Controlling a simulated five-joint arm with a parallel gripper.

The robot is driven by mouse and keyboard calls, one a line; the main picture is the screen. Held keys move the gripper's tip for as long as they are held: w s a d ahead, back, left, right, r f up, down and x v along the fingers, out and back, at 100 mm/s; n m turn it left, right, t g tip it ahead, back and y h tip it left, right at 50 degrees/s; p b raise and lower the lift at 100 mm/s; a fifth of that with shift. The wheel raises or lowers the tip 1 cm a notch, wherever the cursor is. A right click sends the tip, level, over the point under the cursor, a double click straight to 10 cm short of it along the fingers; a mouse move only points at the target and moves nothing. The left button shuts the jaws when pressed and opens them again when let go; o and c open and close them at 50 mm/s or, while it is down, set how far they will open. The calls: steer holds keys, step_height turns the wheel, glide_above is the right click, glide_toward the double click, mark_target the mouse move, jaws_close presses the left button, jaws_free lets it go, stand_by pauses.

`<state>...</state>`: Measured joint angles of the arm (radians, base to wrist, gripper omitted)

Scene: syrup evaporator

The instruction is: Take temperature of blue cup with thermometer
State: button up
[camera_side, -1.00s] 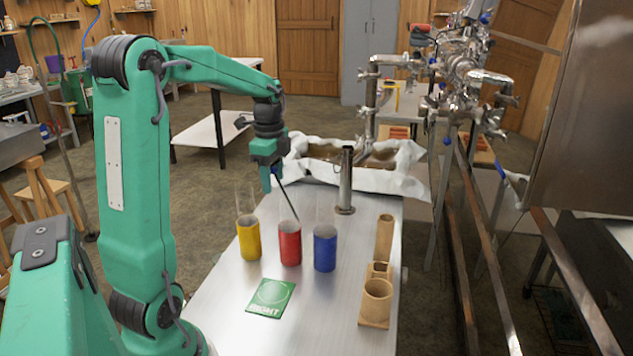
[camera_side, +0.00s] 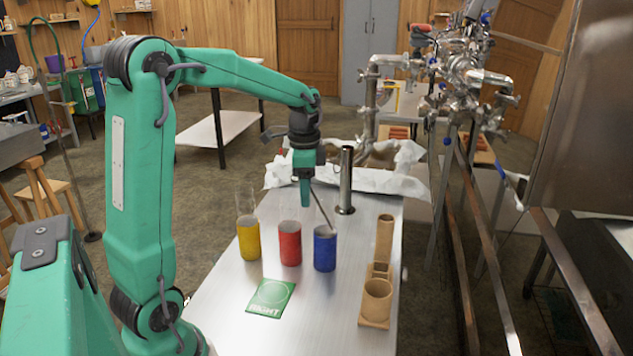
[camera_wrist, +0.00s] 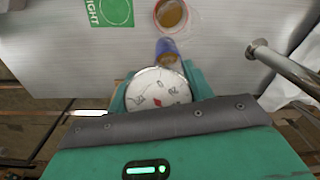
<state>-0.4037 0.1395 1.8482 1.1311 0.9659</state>
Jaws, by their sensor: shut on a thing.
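My gripper (camera_side: 306,203) is shut on a thermometer and holds it above the row of cups. The thermometer's thin stem (camera_side: 321,208) slants down and right, and its lower end meets the mouth of the blue cup (camera_side: 325,250). I cannot tell how deep the tip is. In the wrist view the round white dial (camera_wrist: 158,90) sits between the green fingers and hides part of the blue cup (camera_wrist: 167,49). The red cup (camera_side: 290,245) stands left of the blue cup, and the yellow cup (camera_side: 248,240) is farther left.
A green card marked RIGHT (camera_side: 270,298) lies in front of the cups. A wooden holder (camera_side: 377,300) stands to the right on the metal table (camera_side: 225,315). A tall metal cylinder (camera_side: 346,180) stands behind the blue cup.

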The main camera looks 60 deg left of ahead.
steer(key=shift+w+d+f+n, duration=0.45)
steer(key=shift+w+d+n, duration=0.8)
steer(key=shift+d, duration=2.75)
steer(key=shift+w+d+f+n, duration=0.4)
steer(key=shift+d+n, duration=1.55)
steer(key=shift+d, duration=2.05)
steer(key=a+r+n+g, duration=0.1)
steer(key=a+r+g, duration=0.1)
steer(key=a, duration=0.5)
steer(key=a+r+n+g+h, duration=0.1)
steer(key=a+r+n+g, duration=0.1)
steer(key=a+r, duration=0.2)
steer(key=shift+w+a+r+g+h, duration=0.2)
steer(key=shift+a+r+g+h, duration=0.15)
steer(key=shift+a, duration=1.35)
steer(key=shift+f, duration=7.4)
